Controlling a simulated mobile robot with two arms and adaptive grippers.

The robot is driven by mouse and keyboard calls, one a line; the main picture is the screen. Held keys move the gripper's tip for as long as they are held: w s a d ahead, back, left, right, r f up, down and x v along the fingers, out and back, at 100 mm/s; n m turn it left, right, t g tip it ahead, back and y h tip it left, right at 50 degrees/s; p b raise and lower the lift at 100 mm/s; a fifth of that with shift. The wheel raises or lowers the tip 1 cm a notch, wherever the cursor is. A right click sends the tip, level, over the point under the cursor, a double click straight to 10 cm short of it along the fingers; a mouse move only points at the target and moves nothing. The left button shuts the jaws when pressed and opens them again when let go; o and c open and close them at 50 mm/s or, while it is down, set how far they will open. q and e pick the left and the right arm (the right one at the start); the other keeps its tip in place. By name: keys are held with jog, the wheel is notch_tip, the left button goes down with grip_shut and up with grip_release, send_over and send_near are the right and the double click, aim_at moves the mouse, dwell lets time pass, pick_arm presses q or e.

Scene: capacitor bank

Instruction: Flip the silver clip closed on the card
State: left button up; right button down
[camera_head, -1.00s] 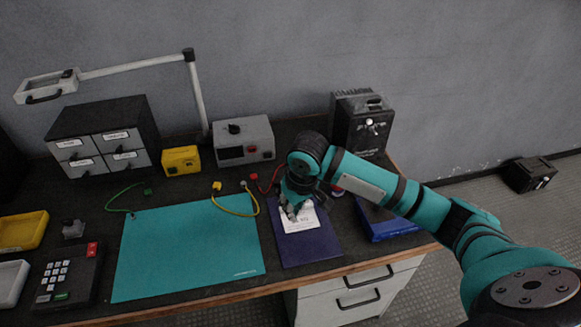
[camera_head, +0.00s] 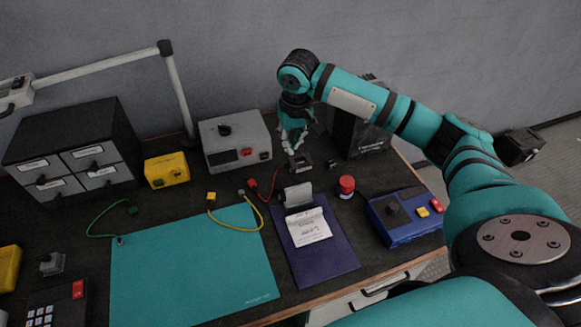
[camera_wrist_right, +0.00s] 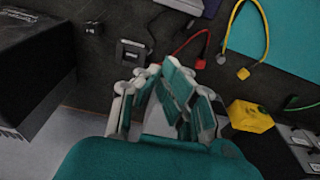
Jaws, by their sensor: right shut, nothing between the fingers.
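The silver clip (camera_head: 298,195) sits at the head of the dark blue clipboard (camera_head: 326,262). Its grey plate reaches the upper edge of the white printed card (camera_head: 309,228); I cannot tell whether it presses flat on it. The card lies on the board, its lower part uncovered. My right gripper (camera_head: 291,149) is shut and empty, beyond the clip toward the back of the table and apart from it. In the right wrist view the gripper fingers (camera_wrist_right: 168,90) are together, and a grey part of the clip (camera_wrist_right: 180,5) shows at the top edge. My left gripper is not in view.
A small black device (camera_head: 300,164) lies under my right gripper. A red knob (camera_head: 346,186) and a blue control box (camera_head: 400,215) stand right of the clipboard. A grey meter box (camera_head: 235,140) is at the back left, a teal mat (camera_head: 190,270) at left.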

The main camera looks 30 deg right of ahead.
aim_at(298, 194)
jog(key=f, duration=0.6)
jog(key=w+f, duration=0.1)
jog(key=f, duration=0.2)
jog(key=shift+d+f, duration=0.2)
jog(key=shift+f, duration=0.1)
jog(key=shift+s, duration=0.25)
jog(key=shift+s+a+r+p, duration=0.1)
jog(key=shift+s+a+p, duration=0.1)
jog(key=shift+s, duration=0.35)
jog(key=shift+s+a+r+p, duration=0.1)
jog(key=shift+s+p, duration=0.1)
jog(key=shift+s, duration=0.3)
jog(key=shift+s+a+r, duration=0.1)
jog(key=shift+s+a, duration=0.05)
jog(key=shift+s, duration=0.35)
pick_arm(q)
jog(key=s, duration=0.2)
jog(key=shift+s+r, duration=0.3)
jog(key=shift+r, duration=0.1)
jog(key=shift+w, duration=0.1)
pick_arm(e)
jog(key=shift+w, duration=0.1)
